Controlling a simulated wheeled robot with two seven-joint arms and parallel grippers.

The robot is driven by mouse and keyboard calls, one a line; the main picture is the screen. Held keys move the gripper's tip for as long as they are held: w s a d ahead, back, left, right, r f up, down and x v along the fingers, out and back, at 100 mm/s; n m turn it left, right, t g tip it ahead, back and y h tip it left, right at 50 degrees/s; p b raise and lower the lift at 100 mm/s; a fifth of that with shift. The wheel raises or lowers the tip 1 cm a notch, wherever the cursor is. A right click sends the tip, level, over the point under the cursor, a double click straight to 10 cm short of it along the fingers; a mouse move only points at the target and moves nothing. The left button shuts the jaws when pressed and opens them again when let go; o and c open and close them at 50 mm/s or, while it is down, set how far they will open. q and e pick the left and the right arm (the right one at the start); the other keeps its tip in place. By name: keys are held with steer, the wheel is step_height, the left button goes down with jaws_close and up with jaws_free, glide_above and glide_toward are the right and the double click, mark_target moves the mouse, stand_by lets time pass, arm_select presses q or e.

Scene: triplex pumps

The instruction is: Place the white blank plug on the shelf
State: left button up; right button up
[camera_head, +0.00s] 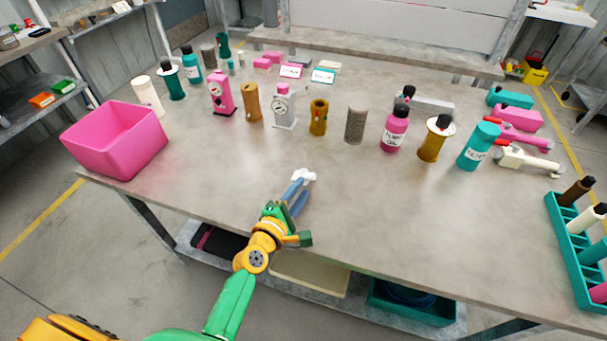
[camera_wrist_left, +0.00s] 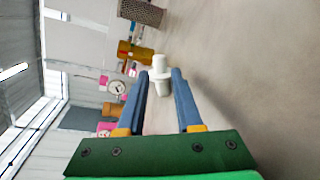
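The white blank plug (camera_head: 304,174) is on the grey table, in the open front middle part. In the left wrist view the plug (camera_wrist_left: 160,76) is a short white piece with a wider collar, at the tips of my left gripper's blue fingers. My left gripper (camera_head: 302,186) is low over the table with its fingers apart; the wrist view shows the fingers (camera_wrist_left: 162,82) on either side of the plug's near end, without a clear grip. My right gripper is not in view. A shelf unit (camera_head: 45,85) stands at the far left, holding small orange and green boxes.
A pink bin (camera_head: 115,138) is at the table's left end. Several bottles, gauges and cylinders stand in a row behind the plug, including a pink bottle (camera_head: 394,132). A teal rack (camera_head: 572,250) is at the right. The table's front middle is clear; an under-table shelf (camera_head: 350,300) holds trays.

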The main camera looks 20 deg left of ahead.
mark_target(309, 179)
arm_select(q)
steer(key=x, duration=0.4)
steer(key=shift+d+b, duration=0.1)
steer(key=shift+b, duration=0.2)
jaws_close()
